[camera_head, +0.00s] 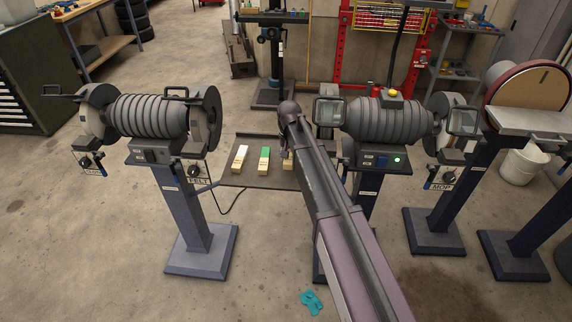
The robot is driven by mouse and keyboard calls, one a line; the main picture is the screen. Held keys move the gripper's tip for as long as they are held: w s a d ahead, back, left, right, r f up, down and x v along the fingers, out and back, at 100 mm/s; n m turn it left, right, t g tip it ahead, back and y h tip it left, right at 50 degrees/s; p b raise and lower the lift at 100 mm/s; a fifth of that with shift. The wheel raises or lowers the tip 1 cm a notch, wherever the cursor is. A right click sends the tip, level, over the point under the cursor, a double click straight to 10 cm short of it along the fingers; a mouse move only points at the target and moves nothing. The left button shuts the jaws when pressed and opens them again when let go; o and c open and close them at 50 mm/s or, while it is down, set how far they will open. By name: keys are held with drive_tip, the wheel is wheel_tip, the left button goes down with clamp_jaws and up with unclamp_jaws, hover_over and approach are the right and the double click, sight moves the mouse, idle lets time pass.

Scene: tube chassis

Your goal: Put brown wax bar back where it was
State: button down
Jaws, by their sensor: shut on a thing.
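My arm reaches from the lower right to a dark rounded joint above the tray, in the head view. My gripper's fingers are not visible; the arm hides whatever is behind it. The dark tray (231,181) between the two grinders carries a bar with a white top (240,157) and a bar with a green top (265,159), both with pale tan labelled wrappers. A pale tan piece (287,163) shows just left of my arm, mostly covered; I cannot tell its top colour or whether it is held. No brown wax bar can be made out.
A ribbed grinder (147,115) stands on a pedestal at left, another (388,120) at right of my arm. A disc sander (528,87) is at far right. A teal cloth-like piece (311,302) lies on the floor. Floor is open at lower left.

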drive_tip(key=shift+f+b, duration=1.3)
drive_tip(key=shift+f, duration=0.25)
drive_tip(key=shift+f, duration=0.15)
drive_tip(key=shift+c, duration=1.3)
unclamp_jaws()
drive_tip(key=shift+r, duration=0.25)
wheel_tip(320, 180, up, 12)
drive_tip(key=p, duration=1.2)
drive_tip(key=shift+f, duration=0.1)
